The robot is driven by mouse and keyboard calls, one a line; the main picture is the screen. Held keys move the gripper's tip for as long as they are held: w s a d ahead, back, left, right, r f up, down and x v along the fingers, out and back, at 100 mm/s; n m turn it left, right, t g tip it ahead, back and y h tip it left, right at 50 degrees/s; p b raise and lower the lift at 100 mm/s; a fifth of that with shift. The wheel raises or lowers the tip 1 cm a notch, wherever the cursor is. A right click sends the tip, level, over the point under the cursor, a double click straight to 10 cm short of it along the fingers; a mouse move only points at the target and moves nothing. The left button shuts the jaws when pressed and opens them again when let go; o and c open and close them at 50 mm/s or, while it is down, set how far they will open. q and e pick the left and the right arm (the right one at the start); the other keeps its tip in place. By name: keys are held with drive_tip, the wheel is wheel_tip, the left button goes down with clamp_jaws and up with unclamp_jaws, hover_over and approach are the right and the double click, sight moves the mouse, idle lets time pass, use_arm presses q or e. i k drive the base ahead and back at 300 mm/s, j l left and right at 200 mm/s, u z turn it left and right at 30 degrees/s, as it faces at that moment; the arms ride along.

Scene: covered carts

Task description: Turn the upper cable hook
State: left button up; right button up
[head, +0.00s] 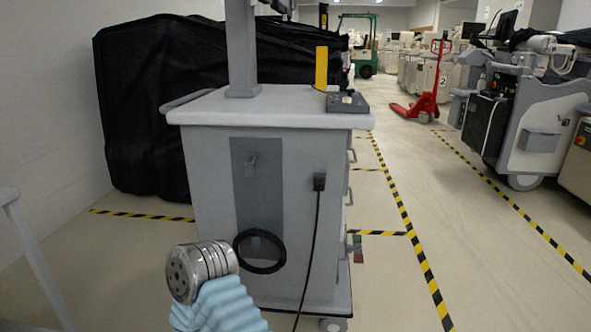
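The upper cable hook (251,162) is a small grey hook near the top of a dark grey vertical panel (257,200) on the near face of a light grey cart (215,165). A lower hook (256,243) sits near the panel's bottom, with a coiled black cable (260,268) at it. No gripper fingers show. A metal arm joint of mine with a pale blue ribbed sleeve is in front of the cart's lower left, below the upper hook and apart from it in the picture.
A black plug (319,181) with a hanging cable is right of the panel. A black-covered cart (145,110) stands behind left. A grey rail (38,255) is at the left edge. Open floor with striped tape (413,240) lies right; a red pallet jack (428,95) is farther back.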

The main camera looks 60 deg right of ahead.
sight(255, 157)
drive_tip(key=l+z, duration=0.15)
drive_tip(key=z, duration=1.5)
